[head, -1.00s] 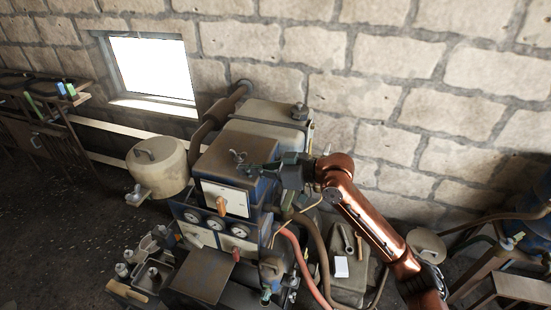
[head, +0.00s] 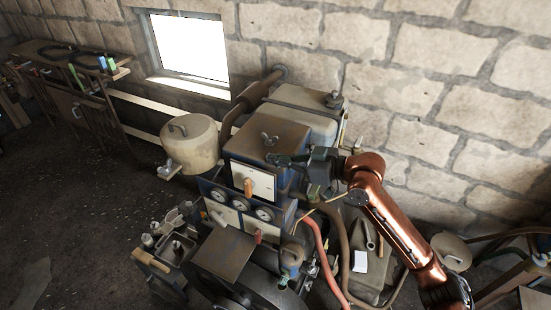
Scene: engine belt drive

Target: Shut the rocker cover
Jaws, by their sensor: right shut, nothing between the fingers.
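The engine stands in the middle of the head view. A brown box-shaped cover (head: 252,137) with a wing nut (head: 270,140) on top, which I take for the rocker cover, sits above a pale front panel (head: 255,180). Its top looks nearly level; I cannot tell whether a gap remains beneath it. My right gripper (head: 276,158) is shut and empty at the cover's right front edge, close to the wing nut. Whether it touches the cover is unclear. My right arm hides part of the engine's right side. My left gripper is out of view.
A round pale tank (head: 192,147) stands left of the engine, and a grey tank (head: 300,105) behind it. Dials (head: 242,208) line the front. A red hose (head: 322,258) runs down at right. A stone wall stands behind; the floor at left is mostly clear.

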